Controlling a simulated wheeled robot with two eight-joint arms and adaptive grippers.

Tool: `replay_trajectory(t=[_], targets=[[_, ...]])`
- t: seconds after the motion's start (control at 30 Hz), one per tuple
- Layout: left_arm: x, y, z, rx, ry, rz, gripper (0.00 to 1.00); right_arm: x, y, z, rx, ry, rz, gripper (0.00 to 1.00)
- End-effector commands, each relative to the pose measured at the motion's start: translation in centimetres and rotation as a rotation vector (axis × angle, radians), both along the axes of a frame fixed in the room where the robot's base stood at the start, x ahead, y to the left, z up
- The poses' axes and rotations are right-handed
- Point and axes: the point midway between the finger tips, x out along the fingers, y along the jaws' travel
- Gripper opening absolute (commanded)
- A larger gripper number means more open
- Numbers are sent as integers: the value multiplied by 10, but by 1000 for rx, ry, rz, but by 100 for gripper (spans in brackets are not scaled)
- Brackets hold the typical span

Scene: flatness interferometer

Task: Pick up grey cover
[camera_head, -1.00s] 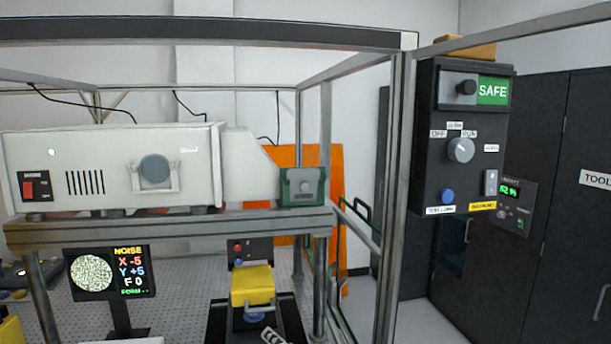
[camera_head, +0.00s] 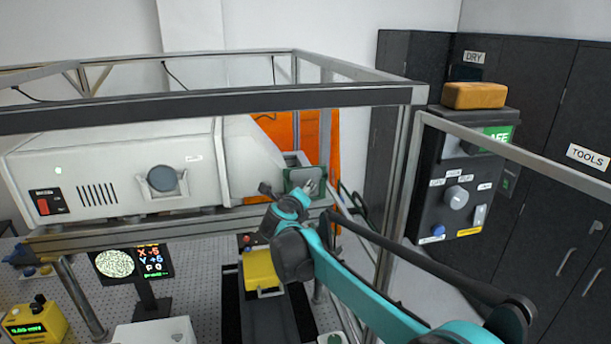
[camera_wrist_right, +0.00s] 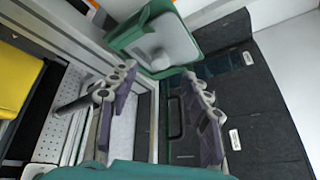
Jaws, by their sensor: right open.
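A grey cover with a green rim (camera_head: 318,176) sits at the right end of the long white instrument housing (camera_head: 110,170). It is partly hidden by my gripper in the head view. In the right wrist view the grey cover (camera_wrist_right: 168,42) shows at the top, just beyond the fingertips, with its green rim around it. My right gripper (camera_head: 288,188) reaches up in front of it. In the wrist view the right gripper (camera_wrist_right: 158,76) is open, its two fingers spread below the cover, with nothing between them. My left gripper is in neither view.
A metal frame bar (camera_head: 230,105) crosses in front of the housing, and an upright post (camera_head: 398,190) stands to its right. Below are a yellow block (camera_head: 260,270) and a noise display (camera_head: 132,262). A dark control box (camera_head: 455,190) stands at right, with a brown block on top.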

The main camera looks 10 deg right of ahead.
Motion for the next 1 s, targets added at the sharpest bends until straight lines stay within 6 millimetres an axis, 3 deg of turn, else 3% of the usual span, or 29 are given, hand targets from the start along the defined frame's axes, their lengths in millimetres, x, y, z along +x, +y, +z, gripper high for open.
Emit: replay_trajectory(t=[0.47,0.77,0.93,0.97,1.0], targets=[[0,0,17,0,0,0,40,55,-27,-18,-3,-2,1,48],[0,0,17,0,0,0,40,61,-29,-20,-3,-2,2,48],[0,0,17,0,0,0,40,60,-29,-20,-3,-2,2,6],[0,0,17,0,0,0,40,60,-29,-20,-3,-2,2,0],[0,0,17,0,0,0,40,60,-29,-20,-3,-2,2,0]])
